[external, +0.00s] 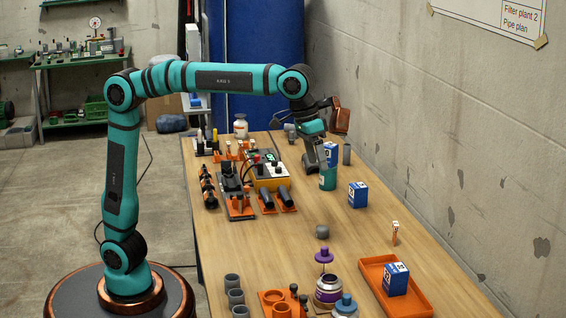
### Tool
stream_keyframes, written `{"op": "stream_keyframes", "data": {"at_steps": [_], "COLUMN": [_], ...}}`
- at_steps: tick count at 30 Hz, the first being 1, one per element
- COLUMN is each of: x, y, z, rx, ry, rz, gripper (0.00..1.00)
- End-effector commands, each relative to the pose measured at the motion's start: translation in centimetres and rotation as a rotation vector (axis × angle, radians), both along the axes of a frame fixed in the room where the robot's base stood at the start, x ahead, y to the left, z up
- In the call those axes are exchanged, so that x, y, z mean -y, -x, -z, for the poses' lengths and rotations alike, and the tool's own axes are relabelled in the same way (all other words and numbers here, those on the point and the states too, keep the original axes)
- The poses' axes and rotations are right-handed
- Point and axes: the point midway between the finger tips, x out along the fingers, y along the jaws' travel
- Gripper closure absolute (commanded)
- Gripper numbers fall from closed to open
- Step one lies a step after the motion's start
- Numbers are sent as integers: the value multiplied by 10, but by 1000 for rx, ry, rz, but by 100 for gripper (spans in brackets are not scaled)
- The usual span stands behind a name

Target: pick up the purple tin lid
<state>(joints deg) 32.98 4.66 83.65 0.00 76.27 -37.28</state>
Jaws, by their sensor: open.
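The purple tin lid (324,255) has a small knob on top and shows near the front of the workbench, just behind a tin with a purple band (329,289). I cannot tell whether the lid touches the tin. My gripper (312,163) is at the far part of the bench, well away from the lid, pointing down. Its jaws are open. It is close beside a blue-and-white box (331,152) and a teal can (328,180), and its fingertips are small and partly hard to make out.
An orange tray (372,275) with a blue box (396,279) lies right of the lid. A grey cylinder (322,232) stands behind it. Grey cups (233,282) and a blue-lidded jar (345,304) stand near the front. The bench middle (290,232) is mostly clear.

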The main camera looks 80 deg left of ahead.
Motion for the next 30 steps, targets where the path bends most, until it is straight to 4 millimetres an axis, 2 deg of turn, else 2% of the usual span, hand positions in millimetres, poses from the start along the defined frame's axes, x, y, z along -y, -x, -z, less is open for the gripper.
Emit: {"op": "stream_keyframes", "data": {"at_steps": [1, 6, 12, 17, 20, 30], "x": [19, 69, 104, 112, 112, 112], "y": [-3, -4, -1, 0, 0, 0], "z": [8, 27, 42, 48, 59, 119], "rx": [-34, -138, -209, -228, -229, -229], "ry": [-17, -79, -131, -146, -147, -147], "rz": [3, -4, -12, -16, -16, -16], "gripper": [28, 28, 28, 28, 28, 28]}}
